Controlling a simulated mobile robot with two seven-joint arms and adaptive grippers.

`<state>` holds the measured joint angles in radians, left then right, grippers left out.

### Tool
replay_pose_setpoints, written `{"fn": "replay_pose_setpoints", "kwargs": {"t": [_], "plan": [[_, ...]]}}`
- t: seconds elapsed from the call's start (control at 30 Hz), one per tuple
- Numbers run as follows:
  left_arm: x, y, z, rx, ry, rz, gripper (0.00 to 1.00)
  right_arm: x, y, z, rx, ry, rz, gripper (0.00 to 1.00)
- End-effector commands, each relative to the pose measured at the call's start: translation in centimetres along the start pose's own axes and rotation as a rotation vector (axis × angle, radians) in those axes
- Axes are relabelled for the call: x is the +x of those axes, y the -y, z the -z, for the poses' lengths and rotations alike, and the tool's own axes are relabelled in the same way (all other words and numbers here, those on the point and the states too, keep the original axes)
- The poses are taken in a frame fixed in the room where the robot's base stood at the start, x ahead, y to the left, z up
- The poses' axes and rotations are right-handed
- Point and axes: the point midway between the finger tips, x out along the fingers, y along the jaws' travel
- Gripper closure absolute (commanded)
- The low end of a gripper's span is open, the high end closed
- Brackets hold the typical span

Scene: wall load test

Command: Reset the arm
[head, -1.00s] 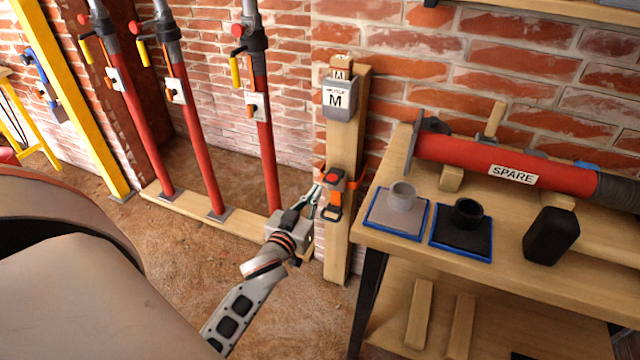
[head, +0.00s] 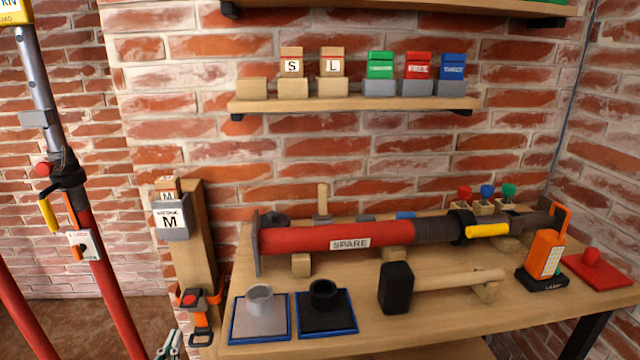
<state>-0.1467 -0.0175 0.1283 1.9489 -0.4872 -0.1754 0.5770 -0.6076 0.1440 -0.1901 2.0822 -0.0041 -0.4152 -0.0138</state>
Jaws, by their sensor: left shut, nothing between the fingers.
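My left gripper (head: 170,345) shows only at the bottom edge of the head view, left of the workbench. Its fingers are shut and hold nothing; the rest of the left arm is below the picture. It is just below and left of an orange and black device (head: 196,307) strapped to the wooden post (head: 192,235). I cannot tell whether they touch. My right gripper is not in view.
The workbench (head: 440,325) holds a red spare prop (head: 320,236), a black mallet (head: 396,287), two square base plates and an orange lamp (head: 546,252). Red props (head: 105,290) stand at left. A wall shelf (head: 350,103) holds labelled blocks.

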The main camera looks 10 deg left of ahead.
Motion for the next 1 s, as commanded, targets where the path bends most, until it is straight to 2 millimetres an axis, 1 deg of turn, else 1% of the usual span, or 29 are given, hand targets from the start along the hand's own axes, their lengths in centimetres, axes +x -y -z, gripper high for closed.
{"fn": "replay_pose_setpoints", "kwargs": {"t": [0.03,0.07,0.17,0.2,0.27,0.3,0.37,0.4,0.5,0.6,0.7,1.0], "plan": [[-1.2,-1.0,-0.1,0.019,0.028,-0.026,1.00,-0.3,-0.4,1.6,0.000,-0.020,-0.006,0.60],[-2.1,-1.7,-0.7,0.034,0.052,-0.046,1.00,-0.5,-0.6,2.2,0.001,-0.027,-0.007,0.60],[-6.4,-4.7,-3.4,0.096,0.159,-0.135,1.00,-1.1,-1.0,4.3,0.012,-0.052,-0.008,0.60],[-8.4,-5.9,-4.7,0.121,0.207,-0.175,1.00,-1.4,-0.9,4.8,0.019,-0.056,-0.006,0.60],[-11.6,-7.6,-6.6,0.157,0.274,-0.235,1.00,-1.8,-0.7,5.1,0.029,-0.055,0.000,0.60],[-13.7,-8.6,-7.8,0.176,0.316,-0.272,1.00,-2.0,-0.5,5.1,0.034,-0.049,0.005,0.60],[-16.7,-9.9,-9.4,0.202,0.372,-0.325,1.00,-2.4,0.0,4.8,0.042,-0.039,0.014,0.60],[-18.5,-10.6,-10.3,0.215,0.404,-0.356,1.00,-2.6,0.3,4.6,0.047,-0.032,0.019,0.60],[-22.2,-12.0,-11.9,0.240,0.466,-0.419,1.00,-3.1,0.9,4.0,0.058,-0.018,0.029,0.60],[-24.5,-12.7,-12.8,0.254,0.501,-0.457,1.00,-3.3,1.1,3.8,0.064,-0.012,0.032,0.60],[-25.4,-13.1,-13.2,0.258,0.516,-0.472,1.00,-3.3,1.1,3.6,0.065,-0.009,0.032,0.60],[-25.5,-13.1,-13.4,0.258,0.517,-0.473,1.00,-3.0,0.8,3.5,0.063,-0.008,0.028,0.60]]}}
